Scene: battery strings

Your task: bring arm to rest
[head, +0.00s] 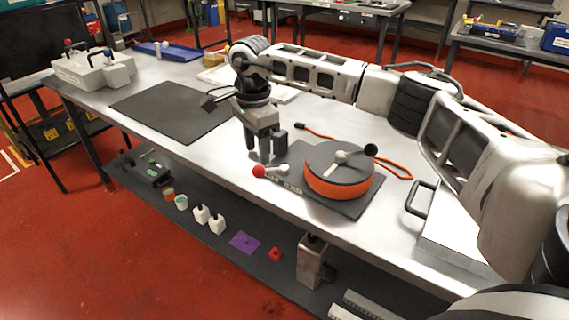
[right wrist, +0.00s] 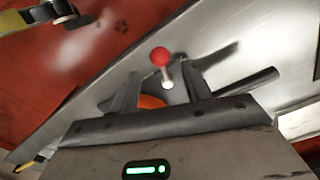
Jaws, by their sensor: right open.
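My right gripper (head: 265,152) hangs over the front part of the long steel table (head: 222,157), with its fingers apart and nothing seen between them. Its arm reaches in from the right. In the right wrist view the fingers of the right gripper (right wrist: 161,80) stand apart, and a red ball (right wrist: 160,56) and a small white ball show beyond them. In the head view the red ball (head: 259,171) lies just below and beside the fingertips. My left gripper is out of view.
An orange round case (head: 325,187) with a dark top sits on a dark mat right of the gripper, an orange cord beside it. A bare dark mat (head: 165,112) lies to the left. A grey box (head: 92,70) stands at the far left end. A lower shelf holds small items.

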